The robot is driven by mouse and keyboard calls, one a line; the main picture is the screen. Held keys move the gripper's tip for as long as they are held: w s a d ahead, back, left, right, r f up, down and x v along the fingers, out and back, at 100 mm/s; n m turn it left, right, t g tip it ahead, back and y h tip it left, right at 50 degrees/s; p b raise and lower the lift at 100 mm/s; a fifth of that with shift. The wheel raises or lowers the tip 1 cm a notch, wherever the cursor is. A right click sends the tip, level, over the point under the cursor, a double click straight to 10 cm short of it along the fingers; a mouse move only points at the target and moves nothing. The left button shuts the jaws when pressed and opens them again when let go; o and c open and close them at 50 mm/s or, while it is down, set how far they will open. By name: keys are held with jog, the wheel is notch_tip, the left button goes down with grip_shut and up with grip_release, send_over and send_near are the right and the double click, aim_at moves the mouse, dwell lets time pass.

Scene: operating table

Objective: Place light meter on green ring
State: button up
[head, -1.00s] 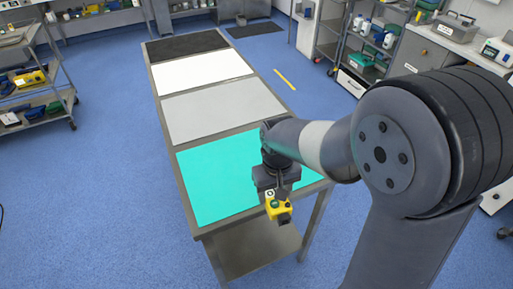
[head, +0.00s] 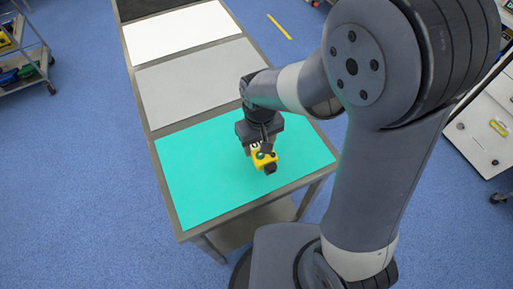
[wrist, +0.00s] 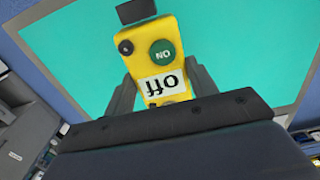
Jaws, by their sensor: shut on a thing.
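My gripper (head: 259,145) is shut on a yellow device, taken as the light meter (head: 264,160). In the wrist view the light meter (wrist: 146,42) sits between my two fingers, with a green ON button, a small black knob, a white "Off" label and a dark block at its far end. It is held over the teal panel (head: 205,185) of the table; its height above the panel is hard to tell. No green ring shows in the current views.
The long metal table also has a grey panel (head: 195,85) and a white panel (head: 180,33) farther back, both bare where visible. A trolley with coloured items (head: 22,62) stands at the left. A white cabinet (head: 485,135) is at the right. Blue floor is open at left.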

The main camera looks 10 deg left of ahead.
aim_at(259, 153)
jog(key=shift+f, duration=2.45)
jog(key=shift+f, duration=0.15)
jog(key=o, duration=1.2)
